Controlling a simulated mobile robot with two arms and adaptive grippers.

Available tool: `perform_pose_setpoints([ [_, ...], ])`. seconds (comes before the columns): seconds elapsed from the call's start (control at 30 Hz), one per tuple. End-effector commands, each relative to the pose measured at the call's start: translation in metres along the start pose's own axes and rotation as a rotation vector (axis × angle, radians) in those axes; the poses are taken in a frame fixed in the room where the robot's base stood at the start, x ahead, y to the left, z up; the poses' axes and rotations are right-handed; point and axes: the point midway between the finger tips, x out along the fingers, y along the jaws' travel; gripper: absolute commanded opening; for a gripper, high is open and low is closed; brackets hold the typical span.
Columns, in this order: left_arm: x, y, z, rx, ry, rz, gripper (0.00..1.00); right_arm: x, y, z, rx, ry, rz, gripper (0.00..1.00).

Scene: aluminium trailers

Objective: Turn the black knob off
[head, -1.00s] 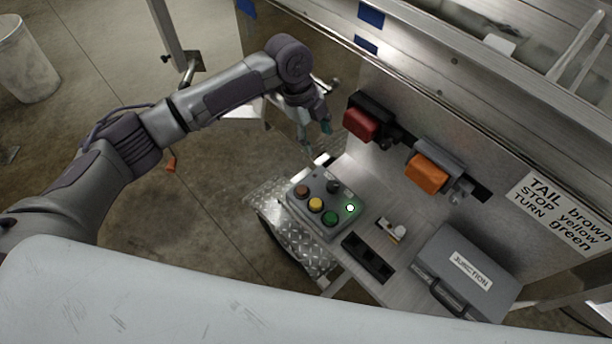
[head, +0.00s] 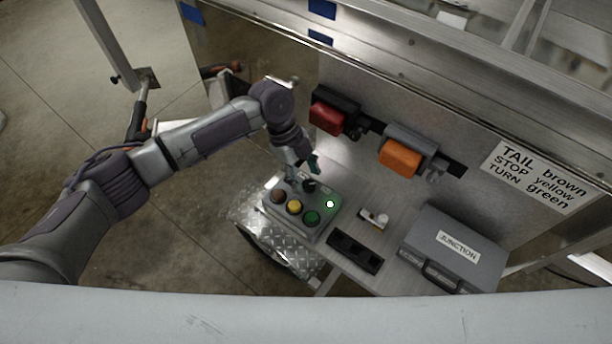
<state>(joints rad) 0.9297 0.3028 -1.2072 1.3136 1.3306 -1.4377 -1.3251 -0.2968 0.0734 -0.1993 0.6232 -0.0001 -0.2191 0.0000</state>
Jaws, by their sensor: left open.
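The black knob (head: 309,186) sits at the back of a grey control box (head: 277,216) on the metal shelf. The box also carries a brown button (head: 278,196), a yellow button (head: 294,207), a green button (head: 312,217) and a lit green lamp (head: 330,204). My left gripper (head: 302,172) is open and points down just above the knob, at the back edge of the box. Its fingertips partly hide the knob, and I cannot tell whether they touch it. My right gripper is not in view.
A red light (head: 327,118) and an orange light (head: 400,158) are mounted on the upright panel behind the shelf. A grey junction case (head: 455,262), a black tray (head: 355,251) and a small white-and-brass part (head: 375,218) lie to the right of the box.

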Motion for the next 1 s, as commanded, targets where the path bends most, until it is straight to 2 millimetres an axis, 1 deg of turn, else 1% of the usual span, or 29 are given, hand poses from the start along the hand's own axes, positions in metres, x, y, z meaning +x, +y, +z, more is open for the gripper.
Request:
perform_pose_setpoints([
  [0.03, 0.0046, 0.0000, -0.0003, 0.000, 0.000, 0.000, 0.59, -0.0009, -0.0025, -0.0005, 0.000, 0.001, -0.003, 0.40],
  [0.13, 0.0098, 0.0000, 0.0004, -0.001, -0.001, 0.000, 0.59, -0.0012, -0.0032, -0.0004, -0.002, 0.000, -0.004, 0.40],
  [0.43, 0.0120, -0.0001, 0.0005, 0.000, -0.001, -0.001, 0.59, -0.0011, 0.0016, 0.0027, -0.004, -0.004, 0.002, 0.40],
  [0.67, 0.0118, 0.0000, 0.0004, 0.000, -0.001, -0.001, 0.21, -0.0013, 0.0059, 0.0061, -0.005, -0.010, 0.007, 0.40],
  [0.7, 0.0118, 0.0000, 0.0004, 0.000, -0.001, -0.001, 0.14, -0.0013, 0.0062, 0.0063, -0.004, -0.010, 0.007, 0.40],
  [0.8, 0.0117, -0.0001, 0.0004, 0.000, -0.001, -0.001, 0.00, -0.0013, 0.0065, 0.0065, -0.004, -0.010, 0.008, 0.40],
  [1.0, 0.0111, 0.0003, 0.0000, -0.013, 0.000, -0.006, 0.00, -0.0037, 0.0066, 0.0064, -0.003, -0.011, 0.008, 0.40],
])
